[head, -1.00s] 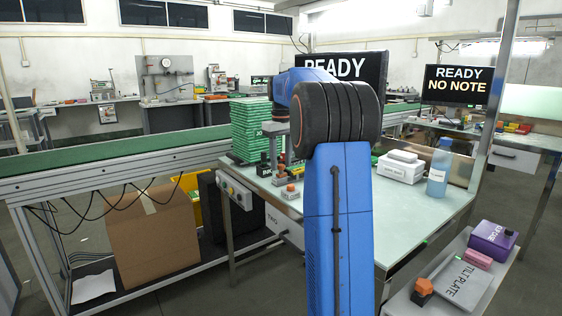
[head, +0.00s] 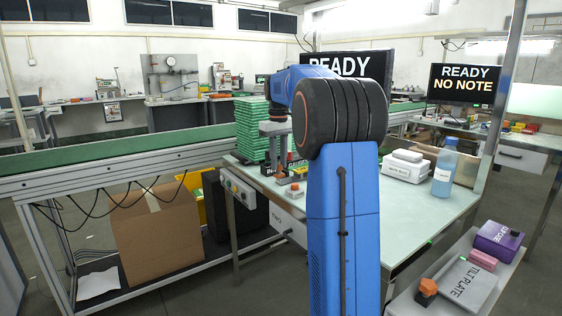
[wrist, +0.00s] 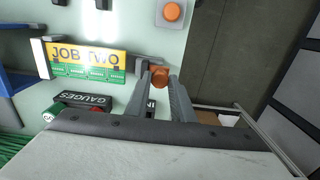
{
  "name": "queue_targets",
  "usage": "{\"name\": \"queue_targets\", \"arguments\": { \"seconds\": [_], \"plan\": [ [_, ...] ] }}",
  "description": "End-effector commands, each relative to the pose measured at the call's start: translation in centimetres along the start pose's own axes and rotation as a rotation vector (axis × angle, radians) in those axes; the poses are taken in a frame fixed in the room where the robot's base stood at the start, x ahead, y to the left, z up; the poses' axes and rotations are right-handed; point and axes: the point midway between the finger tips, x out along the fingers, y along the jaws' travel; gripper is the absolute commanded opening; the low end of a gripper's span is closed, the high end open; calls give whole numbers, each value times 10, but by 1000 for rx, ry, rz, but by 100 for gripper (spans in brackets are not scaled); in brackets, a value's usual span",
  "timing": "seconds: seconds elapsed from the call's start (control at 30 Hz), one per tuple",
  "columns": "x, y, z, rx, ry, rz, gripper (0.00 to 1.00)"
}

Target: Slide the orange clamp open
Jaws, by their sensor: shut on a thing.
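The orange clamp knob (wrist: 160,76) shows between the two grey fingertips of my gripper (wrist: 161,82) in the wrist view. My gripper is shut on it. A grey bar beside the knob reaches toward a yellow JOB TWO plate (wrist: 85,54) with a green board along its lower edge. In the head view my gripper (head: 275,148) points down over the workbench's left side, with the orange knob just under it. My blue arm hides part of the bench there. How far the clamp is slid I cannot tell.
A white box with an orange button (wrist: 172,13) stands near the clamp. Green stacked trays (head: 251,128) stand behind. A white box (head: 405,168) and blue bottle (head: 444,170) stand on the bench's right, with clear surface in front.

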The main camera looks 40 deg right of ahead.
Motion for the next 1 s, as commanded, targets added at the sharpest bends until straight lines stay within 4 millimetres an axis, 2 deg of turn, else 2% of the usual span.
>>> {"name": "queue_targets", "arguments": {
  "seconds": [0.03,0.1,0.4,0.53,0.67,1.0],
  "plan": [
    [0,-3,0,-2,-2,-5,24],
    [0,-3,0,-2,-2,-5,41],
    [0,-2,0,-1,-2,-4,41],
    [-7,-2,0,-1,-2,-3,41],
    [-25,-1,0,-1,0,-3,41],
    [-93,-1,-1,-2,1,-2,41]
  ]
}}
